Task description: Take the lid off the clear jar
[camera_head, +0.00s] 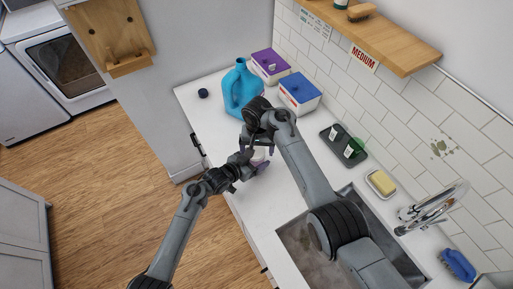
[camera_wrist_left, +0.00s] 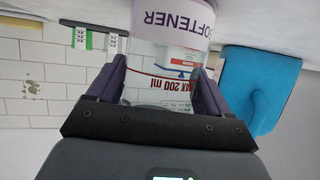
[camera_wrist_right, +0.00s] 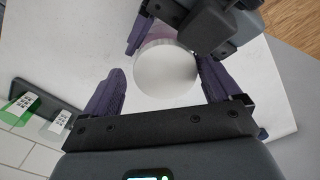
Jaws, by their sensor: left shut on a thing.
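The clear jar (camera_wrist_left: 160,75) has a SOFTENER label and a red MAX 200 ml line, both upside down in the left wrist view. My left gripper (camera_wrist_left: 157,92) is shut on the jar, one purple finger on each side. The jar's round white lid (camera_wrist_right: 166,70) shows from above in the right wrist view. My right gripper (camera_wrist_right: 158,82) is open, with its fingers on either side of the lid; I cannot tell whether they touch it. In the head view my right arm largely hides the jar.
A blue jug (camera_head: 240,90) stands behind the jar, near purple-lidded (camera_head: 270,65) and blue-lidded (camera_head: 299,92) boxes. A black cap (camera_head: 203,93) lies on the counter at left. A dark tray (camera_head: 341,154) with small bottles, a yellow sponge (camera_head: 381,182) and the sink (camera_head: 299,243) are at right.

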